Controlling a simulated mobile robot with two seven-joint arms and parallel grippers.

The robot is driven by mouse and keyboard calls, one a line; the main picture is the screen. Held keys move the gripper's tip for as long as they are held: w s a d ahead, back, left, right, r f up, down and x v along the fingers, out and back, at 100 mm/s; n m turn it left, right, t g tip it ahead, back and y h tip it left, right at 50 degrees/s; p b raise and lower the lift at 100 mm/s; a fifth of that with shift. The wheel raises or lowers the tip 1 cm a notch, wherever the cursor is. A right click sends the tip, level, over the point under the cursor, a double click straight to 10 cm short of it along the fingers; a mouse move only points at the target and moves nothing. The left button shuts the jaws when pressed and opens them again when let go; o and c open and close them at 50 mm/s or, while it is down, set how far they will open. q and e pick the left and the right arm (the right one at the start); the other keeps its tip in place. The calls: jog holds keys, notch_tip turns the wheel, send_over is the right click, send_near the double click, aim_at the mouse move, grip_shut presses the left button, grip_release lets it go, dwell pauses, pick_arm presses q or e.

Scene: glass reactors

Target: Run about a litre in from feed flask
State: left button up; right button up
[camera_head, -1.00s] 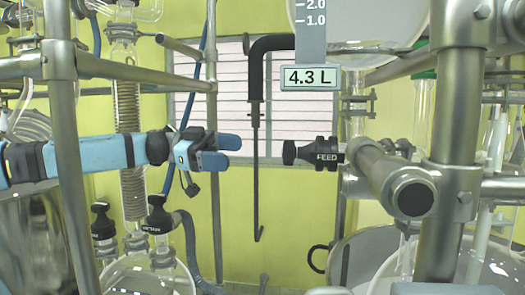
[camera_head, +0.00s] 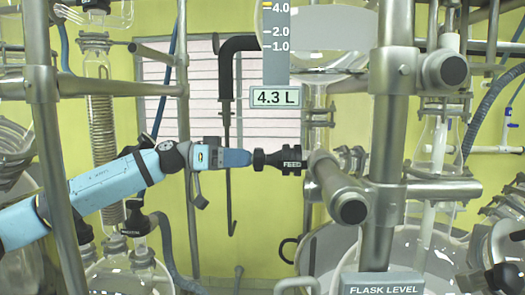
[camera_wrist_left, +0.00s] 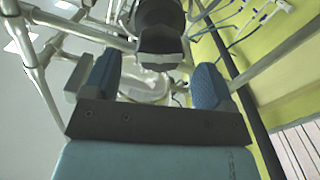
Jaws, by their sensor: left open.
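The black FEED valve knob (camera_head: 280,160) sticks out to the left from the steel frame in the head view. My left gripper (camera_head: 250,158) is open, with its blue fingertips right at the knob's left end. In the left wrist view the open fingers (camera_wrist_left: 155,82) stand apart with a dark knob (camera_wrist_left: 160,42) ahead, between their tips. I cannot tell whether they touch it. The feed flask (camera_head: 330,35) is the large glass vessel at the top, partly cut off. Its level scale (camera_head: 276,45) stands beside it, and the display (camera_head: 277,97) reads 4.3 L. My right gripper is not in view.
Steel frame posts (camera_head: 390,120) and a horizontal bar end (camera_head: 350,207) stand close to the right of the knob. A black hooked rod (camera_head: 228,130) hangs behind my gripper. Glassware with a coil (camera_head: 103,130) stands at left.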

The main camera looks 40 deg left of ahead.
aim_at(258, 160)
pick_arm(q)
jog(key=p+x, duration=0.1)
jog(key=x, duration=0.4)
jog(key=c, duration=0.9)
